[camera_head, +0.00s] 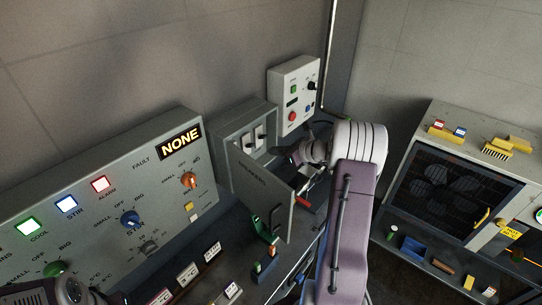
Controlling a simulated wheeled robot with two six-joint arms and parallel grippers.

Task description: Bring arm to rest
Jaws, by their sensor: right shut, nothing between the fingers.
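My right arm (345,230) comes up from the bottom, with a purple link and a ribbed white joint at its top. Its wrist bends left, and my right gripper (288,155) is shut and empty in front of the open grey breaker box (240,125). The fingertips are small and dark, and I cannot tell whether they touch the box. A dark rounded part of my left arm (70,290) shows at the bottom left corner. No fingers of the left gripper show.
The breaker box door (262,187) hangs open towards me, close to my right arm. A control panel (110,205) with lit buttons and knobs fills the left. A small switch box (293,95) is on the wall behind. A dark-fronted cabinet (455,195) stands right, with a floor gap between.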

